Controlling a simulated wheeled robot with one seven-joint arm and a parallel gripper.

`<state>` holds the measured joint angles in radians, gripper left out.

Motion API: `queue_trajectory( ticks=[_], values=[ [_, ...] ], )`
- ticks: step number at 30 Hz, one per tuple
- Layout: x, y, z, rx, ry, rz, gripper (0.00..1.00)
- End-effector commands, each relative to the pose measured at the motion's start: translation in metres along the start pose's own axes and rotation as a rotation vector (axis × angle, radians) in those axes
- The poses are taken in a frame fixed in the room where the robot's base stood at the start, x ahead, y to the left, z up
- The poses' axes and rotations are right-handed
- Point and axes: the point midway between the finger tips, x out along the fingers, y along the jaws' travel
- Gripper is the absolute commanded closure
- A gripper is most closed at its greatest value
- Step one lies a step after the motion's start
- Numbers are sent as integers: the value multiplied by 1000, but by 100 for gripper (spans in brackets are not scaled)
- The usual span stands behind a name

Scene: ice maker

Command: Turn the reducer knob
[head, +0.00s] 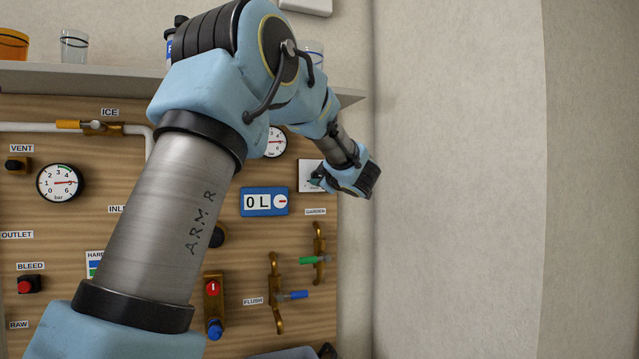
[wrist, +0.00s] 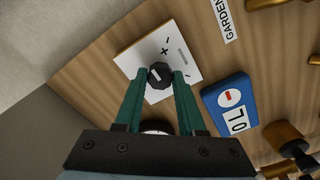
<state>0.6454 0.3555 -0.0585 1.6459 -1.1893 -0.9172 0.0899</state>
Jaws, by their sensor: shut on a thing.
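The reducer knob (wrist: 160,77) is a dark faceted knob with a pale mark on its face. It stands on a white plate (wrist: 190,62) printed with plus and minus signs. My gripper (wrist: 160,73) has its two green fingers on either side of the knob and is shut on it. In the head view, my gripper (head: 320,179) reaches the white plate (head: 306,168) at the right edge of the wooden panel. The knob itself is hidden there behind the gripper.
A blue meter (head: 264,201) reading "0 L" sits just below the plate. Below right is the GARDEN valve with a green handle (head: 310,260). A shelf (head: 100,79) with cups runs above the panel. My arm covers the panel's middle. The bare wall (head: 450,200) at right is clear.

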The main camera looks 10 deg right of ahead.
Motion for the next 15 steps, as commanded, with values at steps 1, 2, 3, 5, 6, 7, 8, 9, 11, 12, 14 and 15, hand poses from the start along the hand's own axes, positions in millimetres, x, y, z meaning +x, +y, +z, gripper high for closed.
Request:
queue_trajectory(
  ticks=[1, 2, 3, 5, 6, 7, 8, 9, 11, 12, 14, 15],
  values=[
    [0, -5, 3, -39, 2, 0, 100],
    [0, -5, 3, -64, 2, 1, 100],
    [0, -5, 4, -97, 1, 1, 100],
    [0, -6, 4, -153, 1, 0, 100],
    [0, -6, 4, -192, 1, 1, 100],
    [0, -6, 4, -219, 1, 1, 100],
    [0, -6, 4, -249, 1, 1, 100],
    [0, -6, 4, -288, 1, 1, 100],
    [0, -6, 4, -344, 1, 1, 100],
    [0, -6, 4, -382, 1, 1, 100],
    [0, -6, 4, -439, 1, 0, 100],
    [0, -6, 4, -476, 1, 0, 100]
  ],
)
